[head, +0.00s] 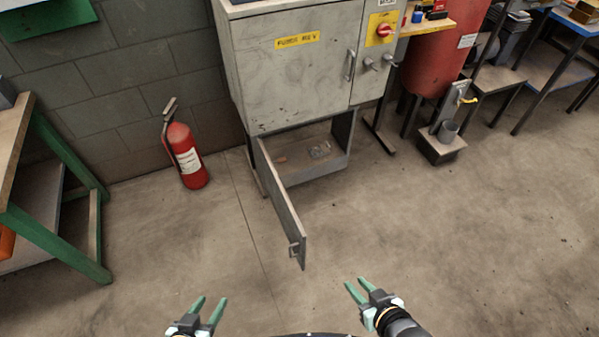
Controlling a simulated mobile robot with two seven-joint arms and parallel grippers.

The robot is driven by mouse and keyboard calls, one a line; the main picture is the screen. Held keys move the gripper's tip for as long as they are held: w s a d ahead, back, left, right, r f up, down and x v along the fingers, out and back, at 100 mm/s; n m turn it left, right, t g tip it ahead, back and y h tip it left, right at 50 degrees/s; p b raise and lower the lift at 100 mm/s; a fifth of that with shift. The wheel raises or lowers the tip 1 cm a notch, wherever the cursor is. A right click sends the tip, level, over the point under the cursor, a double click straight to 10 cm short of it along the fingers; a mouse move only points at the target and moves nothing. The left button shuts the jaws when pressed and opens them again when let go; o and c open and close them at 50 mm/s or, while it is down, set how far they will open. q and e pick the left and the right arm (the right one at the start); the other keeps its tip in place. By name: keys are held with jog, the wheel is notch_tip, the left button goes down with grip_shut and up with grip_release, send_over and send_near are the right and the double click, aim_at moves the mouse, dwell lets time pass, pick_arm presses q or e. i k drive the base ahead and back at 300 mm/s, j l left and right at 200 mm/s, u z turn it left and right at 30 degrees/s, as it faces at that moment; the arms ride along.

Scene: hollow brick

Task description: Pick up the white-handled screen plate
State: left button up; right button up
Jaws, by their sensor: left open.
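I cannot make out a white-handled screen plate for certain in the head view. A grey cabinet (290,75) stands against the wall, and its low compartment (333,168) is open with the door (282,205) swung out toward me. My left gripper (208,304) is open and empty at the bottom of the view. My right gripper (357,287) is open and empty, right of it. Both are well short of the cabinet.
A red fire extinguisher (184,152) stands on the floor left of the cabinet. A green-framed bench (48,240) is at the left. A red tank (440,65) and a small stand (440,148) are at the right. The floor between me and the cabinet is clear except for the open door.

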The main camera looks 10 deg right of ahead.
aim_at(321, 150)
jog(key=u, duration=0.4)
jog(key=i+l+u, duration=0.1)
jog(key=l+u, duration=0.95)
jog(key=l, duration=1.15)
jog(key=k+l, duration=0.1)
jog(key=l, duration=0.4)
jog(key=u, duration=0.05)
